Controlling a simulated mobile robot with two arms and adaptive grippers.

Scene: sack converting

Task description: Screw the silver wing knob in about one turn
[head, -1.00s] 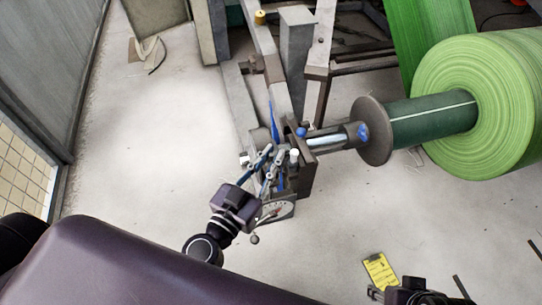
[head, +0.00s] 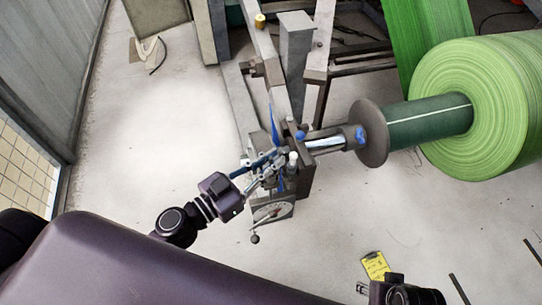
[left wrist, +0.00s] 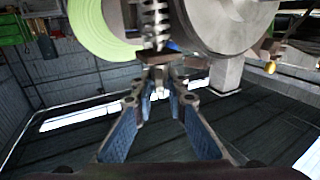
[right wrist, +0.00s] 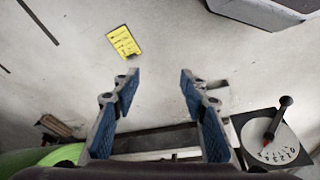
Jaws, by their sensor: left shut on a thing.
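In the left wrist view the silver wing knob (left wrist: 158,78) sits between my left fingertips (left wrist: 160,92), below a coiled spring or thread (left wrist: 155,22). My left gripper is shut on it; the fingers hide part of its wings. In the head view my left gripper (head: 266,168) reaches into the bracket at the end of the roll shaft, and the knob is too small and covered to make out there. My right gripper (right wrist: 160,82) is open and empty in the right wrist view, over bare floor. Its arm shows at the bottom right of the head view.
A large green roll (head: 490,105) on a shaft with a grey flange (head: 369,132) stands to the right. A dial (head: 272,211) sits just below the bracket. A yellow paper (head: 376,266) lies on the floor.

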